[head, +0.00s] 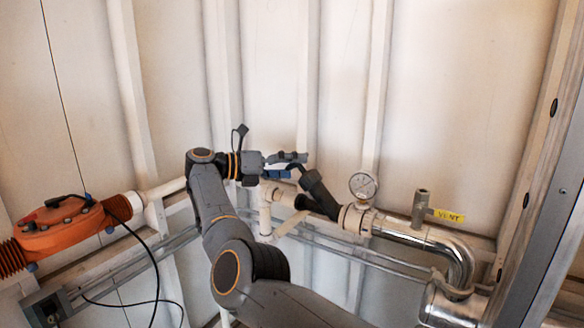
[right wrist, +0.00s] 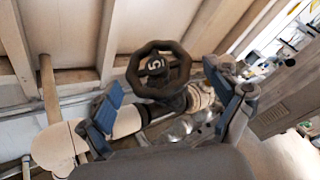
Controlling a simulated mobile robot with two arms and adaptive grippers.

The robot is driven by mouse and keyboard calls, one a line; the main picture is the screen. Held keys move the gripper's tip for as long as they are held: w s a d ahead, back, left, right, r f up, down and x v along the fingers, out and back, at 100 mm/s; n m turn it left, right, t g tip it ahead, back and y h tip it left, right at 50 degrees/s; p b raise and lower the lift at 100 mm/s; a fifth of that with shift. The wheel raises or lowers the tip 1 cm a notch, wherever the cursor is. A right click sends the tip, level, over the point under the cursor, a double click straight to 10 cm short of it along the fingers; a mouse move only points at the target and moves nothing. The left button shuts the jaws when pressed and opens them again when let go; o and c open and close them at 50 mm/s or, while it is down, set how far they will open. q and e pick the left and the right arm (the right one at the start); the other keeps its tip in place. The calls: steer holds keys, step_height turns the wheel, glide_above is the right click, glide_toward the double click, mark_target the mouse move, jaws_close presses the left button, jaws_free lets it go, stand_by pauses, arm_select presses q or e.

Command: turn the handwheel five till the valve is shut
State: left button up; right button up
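Handwheel five (right wrist: 134,72) is a dark round wheel with a white 5 on its hub, in the upper middle of the right wrist view. My right gripper (right wrist: 162,76) is open, its blue-padded fingers spread to the left and right of the wheel in the picture, with gaps to the rim. In the head view my right gripper (head: 286,165) is at the upper end of the dark valve body (head: 319,195); the wheel is hard to make out there. How far the valve is turned cannot be told. My left gripper is not in view.
A pressure gauge (head: 363,185) and a small fitting with a yellow VENT tag (head: 448,215) stand on the pipe to the right. An orange unit (head: 65,226) with a black cable is at the left. A ribbed wall (head: 275,70) stands close behind.

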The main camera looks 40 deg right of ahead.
step_height(320, 180, up, 10)
steer(key=shift+s+a+f, duration=0.1)
stand_by(0.4)
step_height(320, 180, up, 5)
steer(key=a+n+t+y+p, duration=0.2)
steer(key=n+t+y+p, duration=0.4)
steer(key=n+y+p, duration=0.55)
steer(key=d+f, duration=0.1)
steer(key=f, duration=0.3)
steer(key=d+f+n, duration=0.1)
steer(key=f, duration=0.3)
steer(key=d+f+n, duration=0.1)
steer(key=f, duration=0.4)
steer(key=shift+s+d+y, duration=0.25)
steer(key=shift+s, duration=0.1)
